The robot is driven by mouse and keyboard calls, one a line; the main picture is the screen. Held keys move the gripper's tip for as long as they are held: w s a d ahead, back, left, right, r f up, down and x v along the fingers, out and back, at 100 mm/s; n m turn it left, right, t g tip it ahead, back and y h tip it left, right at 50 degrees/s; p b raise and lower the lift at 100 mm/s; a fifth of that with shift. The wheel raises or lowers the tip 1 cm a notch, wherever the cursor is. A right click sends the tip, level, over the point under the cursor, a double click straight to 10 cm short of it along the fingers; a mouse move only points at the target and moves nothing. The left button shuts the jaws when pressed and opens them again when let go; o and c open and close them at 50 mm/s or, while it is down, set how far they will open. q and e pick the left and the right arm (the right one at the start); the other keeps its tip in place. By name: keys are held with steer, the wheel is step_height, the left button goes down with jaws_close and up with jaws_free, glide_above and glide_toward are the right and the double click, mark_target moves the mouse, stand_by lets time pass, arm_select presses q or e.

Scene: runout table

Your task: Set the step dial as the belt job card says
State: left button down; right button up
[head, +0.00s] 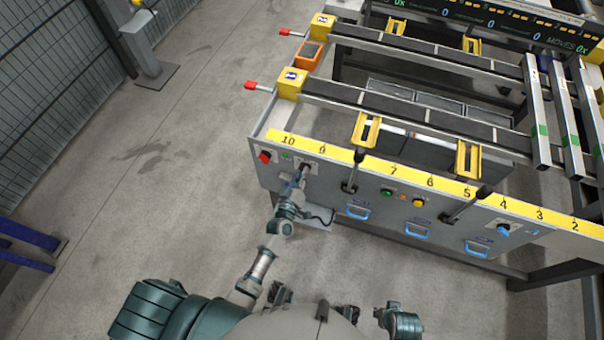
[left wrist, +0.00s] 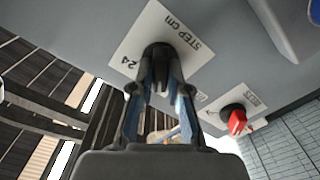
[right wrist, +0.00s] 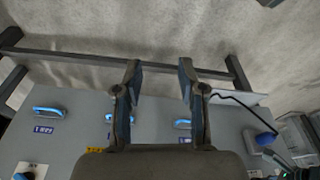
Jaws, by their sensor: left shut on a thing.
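The step dial (left wrist: 157,56) is a dark knob on a white plate (left wrist: 128,62) marked "STEP cm" and "24" in the left wrist view. In the head view it is at the left end of the grey front panel, mostly behind my left gripper (head: 301,177). In the left wrist view, my left gripper (left wrist: 159,84) is shut on the dial, a finger on each side of it. The dial's pointer and the other markings are hidden or unclear. My right gripper (right wrist: 160,78) is open and empty, away from the panel. I cannot make out a belt job card.
A red knob (left wrist: 236,120) is close beside the dial. The panel (head: 330,185) also carries green and yellow buttons, blue handles (head: 358,211), black levers (head: 350,180) and a blue knob (head: 503,230). A yellow numbered scale (head: 400,173) runs along its top edge.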

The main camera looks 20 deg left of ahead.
arm_select(q)
steer(key=shift+n, duration=0.6)
arm_select(e)
steer(key=shift+f, duration=0.3)
arm_select(q)
steer(key=shift+a, duration=0.1)
arm_select(e)
steer(key=shift+a, duration=0.1)
steer(key=shift+f, duration=0.15)
arm_select(q)
steer(key=c, duration=1.1)
jaws_free()
steer(key=shift+c, duration=0.2)
arm_select(e)
steer(key=shift+w, duration=0.1)
arm_select(q)
steer(key=s, duration=1.2)
steer(key=shift+a, duration=0.15)
steer(key=shift+f, duration=0.1)
